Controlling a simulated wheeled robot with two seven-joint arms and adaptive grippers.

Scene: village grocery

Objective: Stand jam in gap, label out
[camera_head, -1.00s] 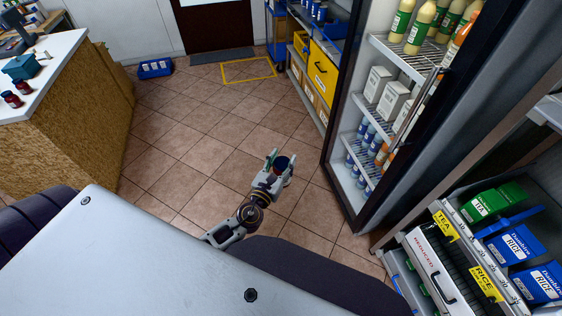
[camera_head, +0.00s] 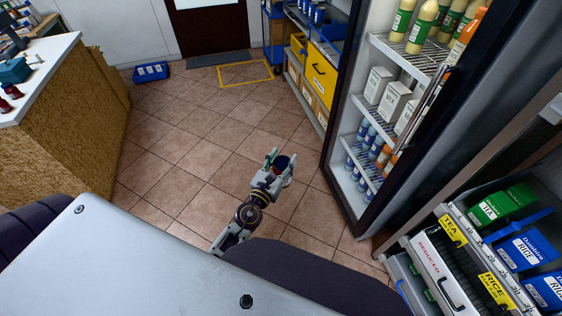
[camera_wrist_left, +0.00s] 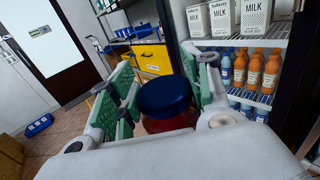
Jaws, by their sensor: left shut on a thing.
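My left gripper (camera_head: 279,164) is shut on a jam jar, which has a dark blue lid and shows at the fingertips in the head view (camera_head: 282,161). In the left wrist view the jar (camera_wrist_left: 165,98) stands between the green-padded fingers (camera_wrist_left: 160,90), with a red body below the lid. The jar is held in the air above the tiled floor. Its label cannot be made out. No gap in a row of jars can be made out. My right gripper is not in view.
An upright fridge (camera_head: 345,120) with bottles and milk cartons stands at the right. A shelf with tea and rice packs (camera_head: 520,247) is at the near right. A counter (camera_head: 60,110) stands at the left, with red jars (camera_head: 8,92). The tiled floor (camera_head: 180,150) between is clear.

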